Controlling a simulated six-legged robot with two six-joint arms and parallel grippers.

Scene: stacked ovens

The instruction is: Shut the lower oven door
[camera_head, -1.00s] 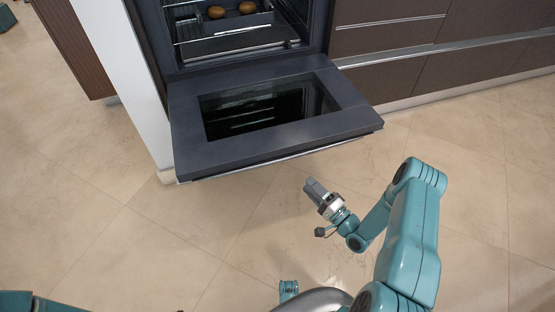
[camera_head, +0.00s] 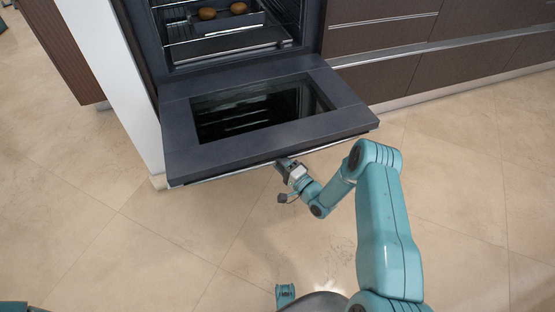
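The lower oven door (camera_head: 345,121) is swung down, lying open and roughly flat in front of the oven cavity (camera_head: 228,40). It has a dark frame, a glass window and a pale handle bar along its front edge. My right gripper (camera_head: 283,163) is at the door's front edge, near the middle of its length. Its tips overlap the edge in the picture; I cannot tell whether they touch it. The fingers are too small to tell open from shut. My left gripper is not in view; only a bit of teal shows at the lower left.
Inside the oven, brown round food items (camera_head: 207,13) sit in a tray on a rack. A white panel (camera_head: 115,80) stands left of the oven. Brown drawers (camera_head: 470,70) stand to the right. The tiled floor (camera_head: 130,245) in front is clear.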

